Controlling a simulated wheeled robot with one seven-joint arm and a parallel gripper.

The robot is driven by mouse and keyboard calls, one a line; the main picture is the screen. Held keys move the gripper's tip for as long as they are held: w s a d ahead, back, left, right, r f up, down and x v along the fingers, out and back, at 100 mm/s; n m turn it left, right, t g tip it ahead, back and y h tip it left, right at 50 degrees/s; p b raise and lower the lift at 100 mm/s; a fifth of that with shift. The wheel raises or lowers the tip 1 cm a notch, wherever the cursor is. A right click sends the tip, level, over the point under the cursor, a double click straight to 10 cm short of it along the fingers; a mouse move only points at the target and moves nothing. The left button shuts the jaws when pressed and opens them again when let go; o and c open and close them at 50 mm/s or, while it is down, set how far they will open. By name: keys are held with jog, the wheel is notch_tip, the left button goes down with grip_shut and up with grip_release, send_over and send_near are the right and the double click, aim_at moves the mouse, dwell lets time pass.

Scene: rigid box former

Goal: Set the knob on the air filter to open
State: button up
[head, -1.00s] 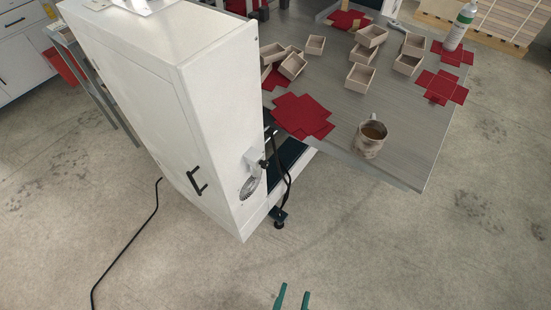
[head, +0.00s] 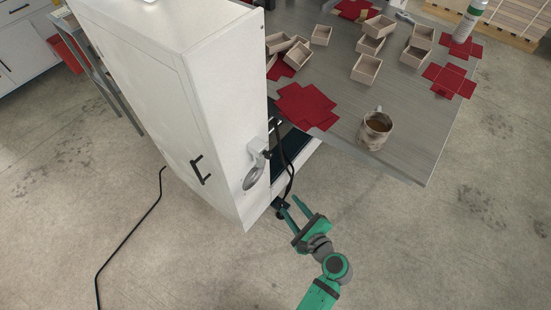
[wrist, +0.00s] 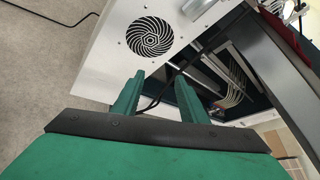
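A white cabinet (head: 190,110) stands left of centre in the head view. Its narrow right side carries a round slotted vent (head: 254,178) and, above that, a small light-grey fitting (head: 257,148) with a dark part and a black cable. The vent (wrist: 150,37) is clear in the wrist view, and part of the fitting (wrist: 196,8) shows at the top edge. I cannot make out which part is the air filter's knob or its setting. My gripper (head: 289,203) is open and empty, below and right of the vent, apart from the cabinet. Its green fingers (wrist: 159,76) also show in the wrist view.
A grey table (head: 415,165) right of the cabinet holds a mug (head: 375,131), red flat box blanks (head: 306,107), several small boxes (head: 366,69) and a bottle (head: 470,20). A black cable (head: 134,236) lies on the floor at left. The floor in front is clear.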

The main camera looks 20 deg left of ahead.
jog(key=w+r+y, duration=0.3)
jog(key=w+r, duration=0.1)
jog(key=r, duration=0.2)
jog(key=g+y, duration=0.4)
send_near(271, 156)
jog(key=x, duration=0.8)
jog(key=shift+s+r, duration=0.1)
jog(key=shift+s, duration=0.05)
grip_shut()
